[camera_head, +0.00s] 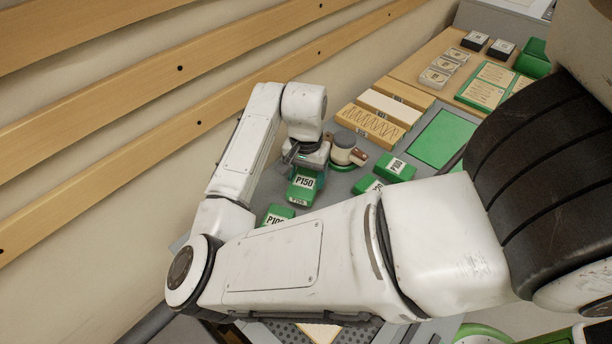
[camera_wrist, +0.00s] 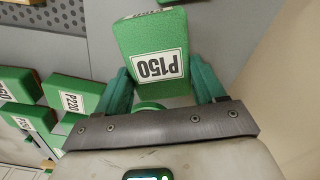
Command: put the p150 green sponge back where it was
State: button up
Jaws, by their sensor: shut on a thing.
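The green P150 sponge (camera_head: 303,187) is a green block with a white label reading P150 on its top and a smaller label on its side. My gripper (camera_head: 306,168) is shut on it. In the wrist view the sponge (camera_wrist: 150,32) sits between my gripper's two teal fingers (camera_wrist: 160,85), its label upside down there. It appears above the grey bench, but I cannot tell the height. The bench directly beneath it is hidden.
A sponge labelled P10-something (camera_head: 277,214) lies nearer, partly behind my arm. Other green sponges (camera_head: 396,167) lie to the right, including P220 (camera_wrist: 72,97). A round sander (camera_head: 344,149) stands close behind. A slatted wall (camera_head: 180,130) borders the left.

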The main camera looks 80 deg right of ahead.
aim_at(306, 178)
jog(key=shift+f, duration=0.7)
jog(key=shift+f, duration=0.4)
jog(key=shift+f, duration=0.25)
jog(key=o, duration=0.9)
jog(key=shift+o, duration=0.2)
jog(key=shift+r, duration=0.55)
notch_tip(306, 178, up, 12)
jog(key=b, duration=0.1)
jog(key=shift+r, duration=0.1)
